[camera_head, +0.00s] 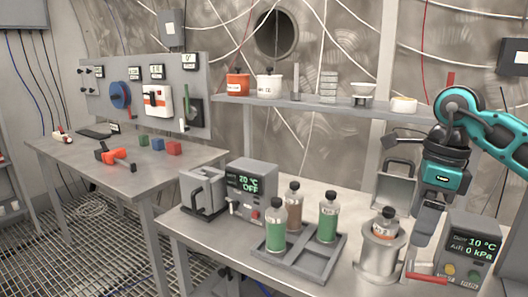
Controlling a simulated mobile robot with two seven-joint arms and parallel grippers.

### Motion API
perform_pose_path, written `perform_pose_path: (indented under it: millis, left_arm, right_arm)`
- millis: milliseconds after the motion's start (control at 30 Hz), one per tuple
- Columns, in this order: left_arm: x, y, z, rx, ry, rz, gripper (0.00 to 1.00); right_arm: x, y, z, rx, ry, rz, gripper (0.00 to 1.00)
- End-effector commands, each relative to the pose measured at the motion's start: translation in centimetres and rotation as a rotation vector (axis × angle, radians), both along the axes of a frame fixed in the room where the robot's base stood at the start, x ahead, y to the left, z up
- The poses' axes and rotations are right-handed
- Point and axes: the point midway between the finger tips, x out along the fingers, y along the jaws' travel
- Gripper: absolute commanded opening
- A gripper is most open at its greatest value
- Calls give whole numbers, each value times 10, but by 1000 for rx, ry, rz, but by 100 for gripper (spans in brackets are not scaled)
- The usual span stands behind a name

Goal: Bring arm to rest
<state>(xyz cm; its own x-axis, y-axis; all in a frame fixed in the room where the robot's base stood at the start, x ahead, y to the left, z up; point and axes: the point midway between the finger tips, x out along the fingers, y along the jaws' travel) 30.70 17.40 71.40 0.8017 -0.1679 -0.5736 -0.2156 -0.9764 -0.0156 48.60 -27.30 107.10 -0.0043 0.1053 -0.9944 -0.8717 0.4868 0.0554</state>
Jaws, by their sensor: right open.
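My right arm (495,128) is teal and black and comes in from the right edge. It bends down at the elbow. My right gripper (428,225) points down over the right part of the near steel table (205,235). It is open, and I see nothing held in it. It is just right of a bottle with an orange label (384,226) in a metal holder (380,256) and left of a grey control box (467,250) reading 10 °C and 0 kPa. I cannot tell whether it touches either. My left arm and gripper are out of view.
A tray (307,265) holds bottles with green and brown contents. A grey box (250,183) reads 20 °C OFF. A shelf (330,108) behind carries orange and white containers. A second table (105,180) at left has coloured blocks and a red-orange tool.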

Motion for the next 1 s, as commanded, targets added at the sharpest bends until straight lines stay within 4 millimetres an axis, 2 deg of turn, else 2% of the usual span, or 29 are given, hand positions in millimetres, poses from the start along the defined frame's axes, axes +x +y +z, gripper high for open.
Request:
perform_pose_path:
  millis: [33, 100, 167, 300, 400, 533, 633, 767, 867, 967, 1000]
  left_arm:
    - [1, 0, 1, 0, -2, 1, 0]
    - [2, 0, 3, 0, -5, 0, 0]
    - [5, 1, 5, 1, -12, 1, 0]
    - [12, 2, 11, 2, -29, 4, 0]
    - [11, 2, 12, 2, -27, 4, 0]
    - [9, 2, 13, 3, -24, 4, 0]
    - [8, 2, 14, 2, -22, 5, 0]
    - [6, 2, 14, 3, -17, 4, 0]
    - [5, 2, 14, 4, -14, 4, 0]
    - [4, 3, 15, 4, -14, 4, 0]
    - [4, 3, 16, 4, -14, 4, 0]
  right_arm:
    - [-2, 22, -16, 75, 21, 25, 88]
    - [-6, 52, -32, 186, 40, 48, 88]
    - [-11, 78, -44, 291, 63, 59, 88]
    - [-30, 144, -64, 585, 143, 48, 88]
    - [-47, 192, -68, 841, 231, -11, 88]
    - [-63, 236, -59, 1174, 368, -170, 88]
    - [-65, 253, -50, 1411, 485, -348, 88]
    - [-56, 254, -47, 1679, 649, -652, 88]
    - [-44, 240, -58, 1845, 774, -938, 88]
    - [-35, 217, -84, 1967, 898, -1264, 88]
    - [-33, 206, -99, 2002, 947, -1406, 88]
